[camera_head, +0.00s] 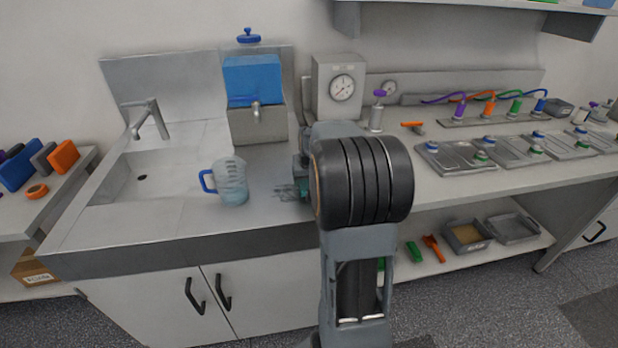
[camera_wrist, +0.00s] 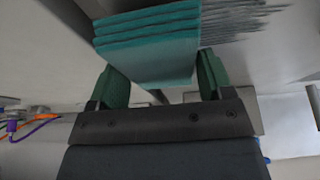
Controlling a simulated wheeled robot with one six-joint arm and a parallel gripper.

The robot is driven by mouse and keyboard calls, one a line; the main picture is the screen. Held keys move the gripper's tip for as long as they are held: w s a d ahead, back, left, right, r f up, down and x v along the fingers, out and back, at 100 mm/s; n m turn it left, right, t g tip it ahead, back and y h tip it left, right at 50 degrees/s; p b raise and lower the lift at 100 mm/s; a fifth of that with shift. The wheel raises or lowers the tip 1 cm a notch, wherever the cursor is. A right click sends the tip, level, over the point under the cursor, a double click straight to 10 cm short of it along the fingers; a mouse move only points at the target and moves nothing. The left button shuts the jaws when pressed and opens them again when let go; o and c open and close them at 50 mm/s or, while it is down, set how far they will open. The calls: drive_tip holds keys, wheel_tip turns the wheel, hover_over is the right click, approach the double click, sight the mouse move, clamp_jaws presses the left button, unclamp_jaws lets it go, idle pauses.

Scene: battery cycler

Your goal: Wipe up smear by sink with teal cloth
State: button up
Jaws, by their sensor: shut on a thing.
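The teal cloth (camera_wrist: 150,45) is folded in layers and sits between the green finger pads of my gripper (camera_wrist: 155,85) in the wrist view. My gripper is shut on it. A grey streaky smear (camera_wrist: 235,18) lies on the counter beside the cloth's edge in the wrist view. In the head view the smear (camera_head: 285,191) shows on the counter just left of my arm, with a bit of teal (camera_head: 303,191) by it. My arm hides most of the gripper and cloth there. I cannot tell whether the cloth touches the counter. The sink (camera_head: 142,178) is at the left.
A measuring jug with a blue handle (camera_head: 231,182) stands left of the smear, near the sink. A blue tank (camera_head: 252,80) with a tap and a gauge box (camera_head: 338,88) stand behind. Metal trays (camera_head: 455,157) sit on the counter at the right.

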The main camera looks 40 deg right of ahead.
drive_tip(key=shift+f+b, duration=0.75)
drive_tip(key=shift+f, duration=0.25)
